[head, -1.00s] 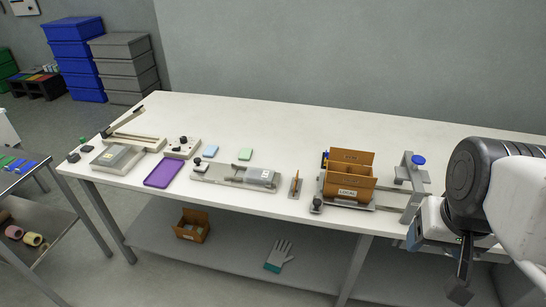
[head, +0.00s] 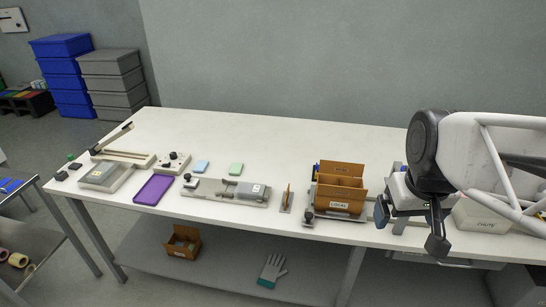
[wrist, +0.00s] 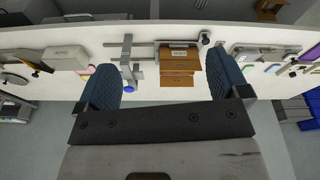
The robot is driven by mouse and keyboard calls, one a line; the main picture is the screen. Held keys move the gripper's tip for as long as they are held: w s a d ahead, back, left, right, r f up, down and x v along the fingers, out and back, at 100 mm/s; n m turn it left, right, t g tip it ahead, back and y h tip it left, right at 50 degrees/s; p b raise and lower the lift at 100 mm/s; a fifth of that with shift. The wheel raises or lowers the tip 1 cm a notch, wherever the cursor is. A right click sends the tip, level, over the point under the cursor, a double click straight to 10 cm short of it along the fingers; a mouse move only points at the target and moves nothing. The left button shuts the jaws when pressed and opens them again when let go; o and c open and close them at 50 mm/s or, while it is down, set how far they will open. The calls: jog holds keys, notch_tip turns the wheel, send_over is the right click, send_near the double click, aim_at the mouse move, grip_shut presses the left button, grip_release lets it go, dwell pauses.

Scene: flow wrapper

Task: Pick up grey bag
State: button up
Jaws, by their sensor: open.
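A grey bag (head: 250,191) with a small white label lies on the right part of a pale flat fixture (head: 210,190) on the white table (head: 280,135). My gripper (head: 409,226) is at the right, near the table's front edge, well to the right of the bag. Its two blue-padded fingers show wide apart in the wrist view (wrist: 165,80), with nothing between them. In the wrist view I cannot clearly make out the bag.
An orange open box (head: 339,187) labelled LOCAL stands on a metal stand between my gripper and the bag. A small upright orange-brown piece (head: 287,198) is right of the bag. A purple tray (head: 154,189) lies left. A pale box (head: 482,216) is at the right. The table's back is clear.

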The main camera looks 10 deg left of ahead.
jog(key=w+a+f+n, duration=0.1)
jog(key=w+a+n, duration=0.55)
jog(key=w, duration=0.75)
jog(key=n+g, duration=0.2)
jog(key=n, duration=0.7)
send_over(249, 188)
notch_tip(249, 188, down, 22)
jog(key=shift+w+d+r, duration=0.1)
jog(key=shift+d+r, duration=0.05)
jog(key=shift+r, duration=0.1)
jog(key=shift+a+f, duration=0.25)
jog(key=shift+f, duration=0.1)
jog(key=shift+f, duration=1.2)
jog(key=shift+f, duration=0.1)
